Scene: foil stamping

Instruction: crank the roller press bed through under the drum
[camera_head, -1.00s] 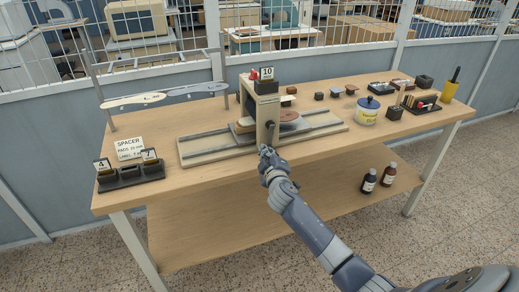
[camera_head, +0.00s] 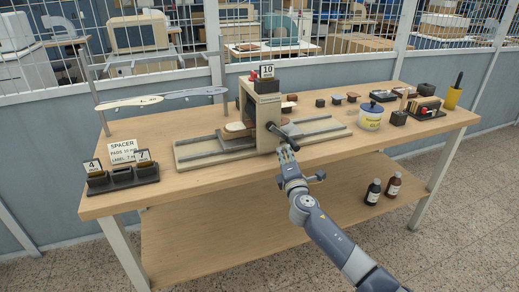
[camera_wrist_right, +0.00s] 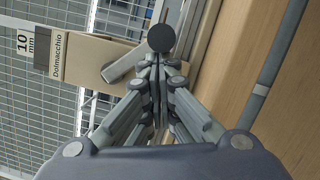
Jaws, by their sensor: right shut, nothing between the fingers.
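The roller press (camera_head: 262,108) stands mid-table, a beige upright frame with a "10" tag on top. Its bed (camera_head: 215,151) lies flat on the table, running out on both sides of the frame. A pale pad (camera_head: 237,128) lies left of the frame. The drum is hidden behind the frame. The dark crank (camera_head: 284,131) on the near face points right and slightly down. My right gripper (camera_head: 286,150) is shut and empty just below the crank's end. In the wrist view the round crank knob (camera_wrist_right: 161,38) is right at my closed fingertips (camera_wrist_right: 157,62); contact is unclear. My left gripper is not in view.
A tag holder (camera_head: 122,178) and spacer card stand at the left, below a rail rack (camera_head: 160,97). A white tub (camera_head: 370,117), small blocks and a yellow cup (camera_head: 453,98) stand at the right. Two bottles (camera_head: 373,191) are on the lower shelf. The front tabletop is clear.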

